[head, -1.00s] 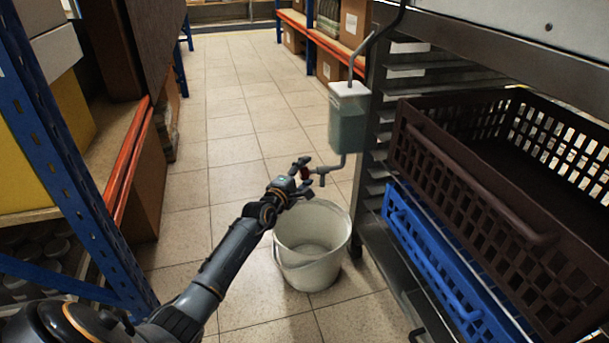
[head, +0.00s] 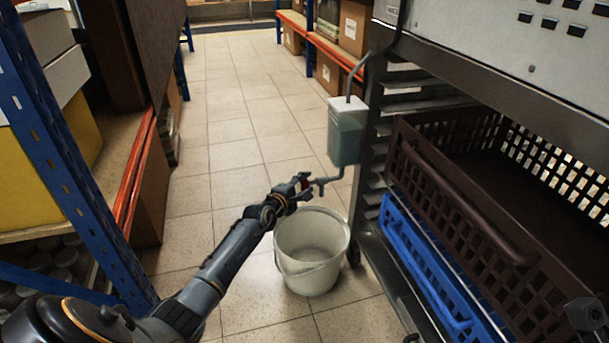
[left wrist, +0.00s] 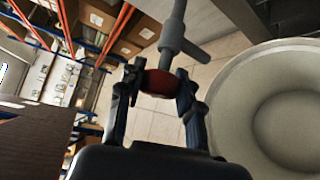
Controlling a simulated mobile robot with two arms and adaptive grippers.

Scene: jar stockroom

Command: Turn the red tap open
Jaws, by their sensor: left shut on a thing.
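The red tap handle (left wrist: 160,83) sits between the two fingers of my left gripper (left wrist: 154,88) in the left wrist view, and the fingers are shut on it. A grey pipe and spout (left wrist: 177,38) run on from the handle. In the head view the left gripper (head: 304,186) is at the tap, below the translucent green tank (head: 346,137) with its white top. The handle is small there and mostly covered by the fingers.
A white bucket (head: 313,262) stands on the floor below the tap. At right, a rack holds a dark brown crate (head: 455,190) above a blue crate (head: 425,262). Blue-and-orange shelving (head: 62,140) stands at left. The tiled aisle (head: 233,130) beyond is clear.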

